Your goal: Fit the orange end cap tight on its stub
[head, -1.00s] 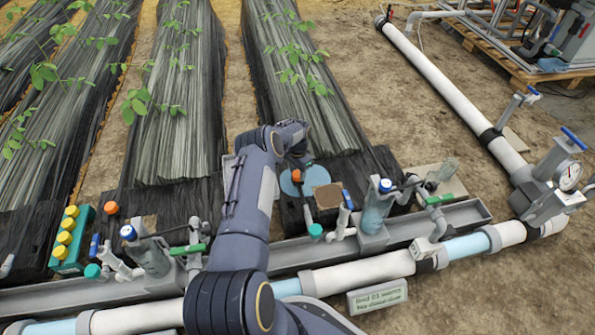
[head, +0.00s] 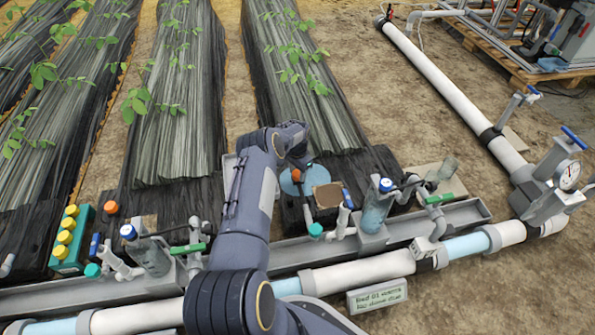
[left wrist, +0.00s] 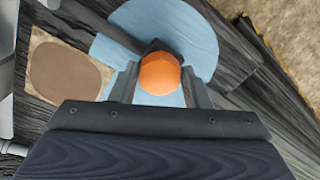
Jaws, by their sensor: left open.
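An orange end cap (left wrist: 160,74) sits between the two fingers of my left gripper (left wrist: 160,90) in the left wrist view. It is at the end of a dark stub, over a light blue disc (left wrist: 200,35). I cannot tell how far it is seated. The fingers are open on either side of it. In the head view the cap (head: 297,175) shows just below my left gripper (head: 300,163), partly hidden by it. Another orange cap (head: 111,208) is at the left, near the yellow-topped bottles. My right gripper is not in view.
A brown square plate (head: 328,195) is beside the blue disc. A grey trough (head: 465,213) and a white pipe (head: 375,267) run along the front, with blue-capped and green-handled fittings. A teal box (head: 68,256) holds several yellow-topped bottles. Bare soil lies at the right.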

